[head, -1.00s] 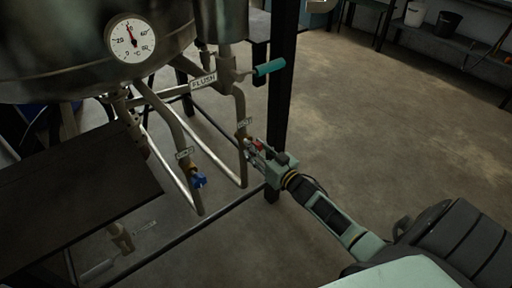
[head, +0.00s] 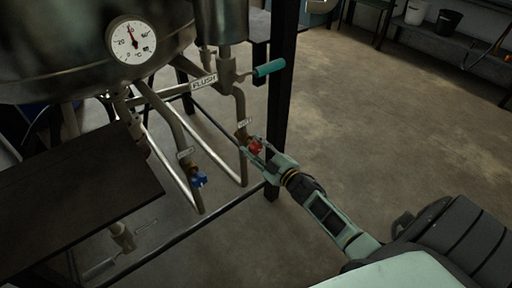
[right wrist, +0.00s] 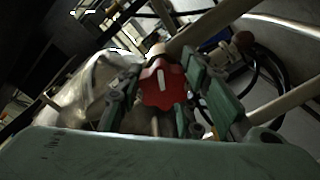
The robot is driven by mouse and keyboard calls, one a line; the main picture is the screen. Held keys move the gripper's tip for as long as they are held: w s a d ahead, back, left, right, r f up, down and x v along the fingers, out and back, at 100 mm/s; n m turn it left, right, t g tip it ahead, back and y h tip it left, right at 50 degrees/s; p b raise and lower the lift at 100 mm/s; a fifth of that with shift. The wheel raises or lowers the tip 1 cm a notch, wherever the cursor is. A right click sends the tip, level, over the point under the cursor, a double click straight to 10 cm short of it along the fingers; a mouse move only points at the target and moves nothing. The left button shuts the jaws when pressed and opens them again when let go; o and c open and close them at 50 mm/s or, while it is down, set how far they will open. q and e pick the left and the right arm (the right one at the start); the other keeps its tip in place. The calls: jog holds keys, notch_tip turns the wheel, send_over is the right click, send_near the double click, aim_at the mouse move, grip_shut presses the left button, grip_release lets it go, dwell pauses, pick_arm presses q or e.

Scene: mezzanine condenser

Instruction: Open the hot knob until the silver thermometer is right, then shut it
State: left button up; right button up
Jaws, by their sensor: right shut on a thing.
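The red hot knob (head: 255,147) sits on a pipe under the vessel. My right gripper (head: 257,149) is shut on it. In the right wrist view the red knob (right wrist: 163,86) with a white mark lies between the two green finger pads (right wrist: 163,97). The white-faced thermometer (head: 131,40) with a silver rim is on the vessel at the upper left. Its red needle points nearly straight up, a little left, between 20 and 60. My left gripper is not in view.
A blue knob (head: 199,179) is on the pipe to the left. A teal-handled lever (head: 269,68) is by the FLUSH label (head: 204,83). A dark post (head: 281,100) stands just behind my right gripper. A dark shelf (head: 75,205) is at the lower left. The floor at right is clear.

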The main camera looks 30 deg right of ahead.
jog(key=shift+w+d+r+n, duration=0.1)
jog(key=shift+d+r+n, duration=0.2)
jog(key=shift+n, duration=0.2)
jog(key=o, duration=1.1)
jog(key=shift+f, duration=0.1)
jog(key=shift+s+a, duration=0.1)
jog(key=shift+s, duration=0.1)
jog(key=shift+s+f, duration=0.1)
jog(key=shift+s, duration=0.15)
jog(key=s, duration=0.7)
jog(key=s+d, duration=0.1)
jog(key=s, duration=0.3)
jog(key=shift+s, duration=0.15)
